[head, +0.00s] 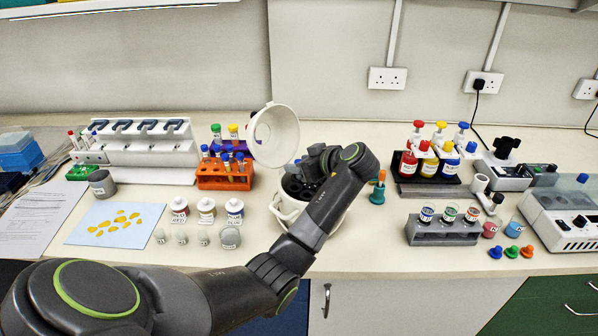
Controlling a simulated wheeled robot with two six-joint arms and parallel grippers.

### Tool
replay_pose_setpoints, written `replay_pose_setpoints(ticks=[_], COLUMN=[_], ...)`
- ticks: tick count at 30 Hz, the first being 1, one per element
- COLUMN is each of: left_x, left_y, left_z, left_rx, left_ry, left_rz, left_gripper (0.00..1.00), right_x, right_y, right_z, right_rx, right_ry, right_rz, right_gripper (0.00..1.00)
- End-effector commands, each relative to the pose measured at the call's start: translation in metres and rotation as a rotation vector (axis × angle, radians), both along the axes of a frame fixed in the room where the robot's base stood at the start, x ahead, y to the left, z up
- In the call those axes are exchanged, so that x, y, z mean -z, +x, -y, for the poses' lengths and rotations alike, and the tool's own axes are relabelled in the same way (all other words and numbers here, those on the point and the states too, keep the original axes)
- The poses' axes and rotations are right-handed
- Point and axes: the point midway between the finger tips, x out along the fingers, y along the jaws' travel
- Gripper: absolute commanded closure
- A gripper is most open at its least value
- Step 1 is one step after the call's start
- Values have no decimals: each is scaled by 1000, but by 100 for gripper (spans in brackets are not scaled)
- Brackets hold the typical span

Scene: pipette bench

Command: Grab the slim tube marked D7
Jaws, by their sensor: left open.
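No marking D7 can be read on any tube at this size. Slim capped tubes (226,160) stand in an orange rack (225,183) left of centre, some with blue caps. More tubes with green and yellow caps stand just behind it. A few others with red and blue caps (72,139) stand at the far left. My left gripper (308,168) is open above a round white centrifuge (284,212) with its lid (274,135) raised. My wrist and forearm hide much of the centrifuge's inside. My right gripper is out of view.
A white multi-pipette stand (145,155) is behind at the left. Small labelled bottles (207,210) stand in front of the orange rack. At the right are a rack of coloured bottles (427,165), a grey jar rack (440,232) and a white instrument (565,225).

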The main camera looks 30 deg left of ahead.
Motion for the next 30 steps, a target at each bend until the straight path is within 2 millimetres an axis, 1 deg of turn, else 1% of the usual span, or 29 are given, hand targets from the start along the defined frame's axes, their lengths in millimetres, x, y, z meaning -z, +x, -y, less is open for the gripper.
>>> replay_pose_setpoints(ticks=[1,3,6,9,14,15,25,30], left_x=[-1,5,11,14,15,15,15,14], left_y=[3,5,7,8,8,8,8,8], left_z=[-7,-15,-23,-26,-26,-26,-26,-26], left_rx=[-1,-2,-1,0,1,1,1,1], left_ry=[2,2,1,0,0,-1,-1,-1], left_rz=[-5,-4,-3,-1,0,0,0,0], left_gripper=[54,54,54,54,54,56,99,100], right_x=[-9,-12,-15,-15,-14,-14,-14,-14], right_y=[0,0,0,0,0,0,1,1], right_z=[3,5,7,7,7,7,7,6], right_rx=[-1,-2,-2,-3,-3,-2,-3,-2], right_ry=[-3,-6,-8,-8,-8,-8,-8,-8], right_rz=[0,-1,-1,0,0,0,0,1], right_gripper=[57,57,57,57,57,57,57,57])
